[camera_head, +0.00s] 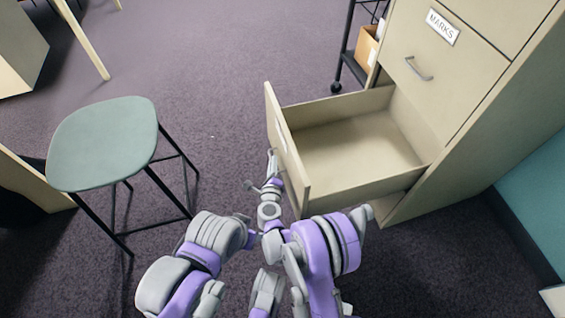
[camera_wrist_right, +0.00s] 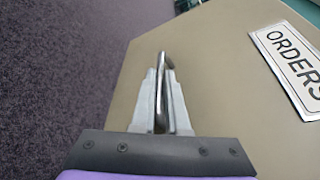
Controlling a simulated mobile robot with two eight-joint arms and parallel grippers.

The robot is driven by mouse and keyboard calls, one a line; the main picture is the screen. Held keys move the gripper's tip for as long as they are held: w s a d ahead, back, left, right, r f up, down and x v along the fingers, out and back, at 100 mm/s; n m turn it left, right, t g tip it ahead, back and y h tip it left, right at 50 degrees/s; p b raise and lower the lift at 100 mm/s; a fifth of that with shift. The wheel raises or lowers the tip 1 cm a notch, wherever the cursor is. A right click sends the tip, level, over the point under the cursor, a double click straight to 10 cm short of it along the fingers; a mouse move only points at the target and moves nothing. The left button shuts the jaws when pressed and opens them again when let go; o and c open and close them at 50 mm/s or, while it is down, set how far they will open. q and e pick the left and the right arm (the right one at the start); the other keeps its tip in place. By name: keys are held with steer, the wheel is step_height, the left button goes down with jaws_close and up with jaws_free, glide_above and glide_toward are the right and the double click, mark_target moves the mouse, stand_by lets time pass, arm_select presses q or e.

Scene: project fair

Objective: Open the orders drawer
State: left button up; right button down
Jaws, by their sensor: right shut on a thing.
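The orders drawer (camera_head: 350,152) is the lower drawer of the beige cabinet. It stands pulled well out and its inside looks empty. Its front panel carries a white label reading ORDERS (camera_wrist_right: 292,65) in the right wrist view. My right gripper (camera_head: 273,164) is at the outer face of that panel. In the right wrist view its fingers (camera_wrist_right: 162,85) are shut around the metal handle (camera_wrist_right: 163,61), seen nearly end-on. My left arm (camera_head: 190,262) shows at the bottom of the head view, but I cannot make out its gripper.
The closed drawer labelled MARKS (camera_head: 440,70) is above the open one. A stool with a green seat (camera_head: 103,142) stands to the left. A black cart with a cardboard box (camera_head: 366,47) is behind the cabinet. Carpet beyond the drawer front is clear.

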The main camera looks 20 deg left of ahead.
steer(key=shift+s+a, duration=0.1)
stand_by(0.3)
steer(key=c, duration=0.9)
jaws_free()
steer(key=shift+s, duration=0.1)
steer(key=p+v, duration=0.1)
steer(key=v, duration=0.9)
steer(key=shift+s+r, duration=0.1)
steer(key=shift+s, duration=0.15)
